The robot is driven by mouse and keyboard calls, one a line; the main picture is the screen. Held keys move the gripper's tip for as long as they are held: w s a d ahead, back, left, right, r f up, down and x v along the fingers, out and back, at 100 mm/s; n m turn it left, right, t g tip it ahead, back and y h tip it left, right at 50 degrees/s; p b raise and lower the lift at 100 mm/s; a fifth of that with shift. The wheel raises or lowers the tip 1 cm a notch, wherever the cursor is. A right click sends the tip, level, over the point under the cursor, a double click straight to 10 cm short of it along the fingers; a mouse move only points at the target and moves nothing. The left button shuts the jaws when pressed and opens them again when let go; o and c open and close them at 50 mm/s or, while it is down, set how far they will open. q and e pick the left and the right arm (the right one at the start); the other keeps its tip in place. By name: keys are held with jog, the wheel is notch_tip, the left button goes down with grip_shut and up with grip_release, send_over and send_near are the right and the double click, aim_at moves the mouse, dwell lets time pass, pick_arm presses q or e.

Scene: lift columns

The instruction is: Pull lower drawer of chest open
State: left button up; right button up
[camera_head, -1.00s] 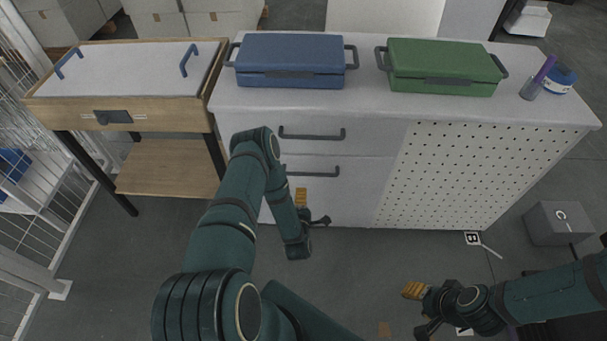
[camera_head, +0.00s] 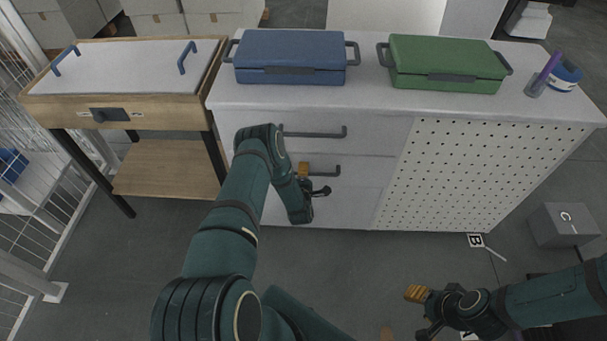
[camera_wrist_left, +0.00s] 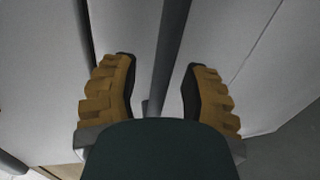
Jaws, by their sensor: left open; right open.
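The white chest (camera_head: 350,205) has an upper drawer handle (camera_head: 315,134) and a lower drawer handle (camera_head: 328,173), both dark bars. The lower drawer looks shut. My left gripper (camera_head: 312,180) is at the lower handle, its arm hiding the handle's left end. In the left wrist view the dark handle bar (camera_wrist_left: 172,45) runs between the two open, tan-padded fingers (camera_wrist_left: 155,95) and shows clear space on either side. My right gripper (camera_head: 424,312) is open and empty above the floor at lower right, away from the chest.
A blue case (camera_head: 290,58) and a green case (camera_head: 446,64) stand on the chest top, with a purple marker (camera_head: 545,72) at the right. A wooden table (camera_head: 165,170) stands left of the chest. A grey box (camera_head: 563,226) is on the floor at right. Floor before the chest is clear.

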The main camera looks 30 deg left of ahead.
pick_arm(q)
jog(key=shift+c, duration=0.4)
grip_shut()
jog(key=shift+s, duration=0.1)
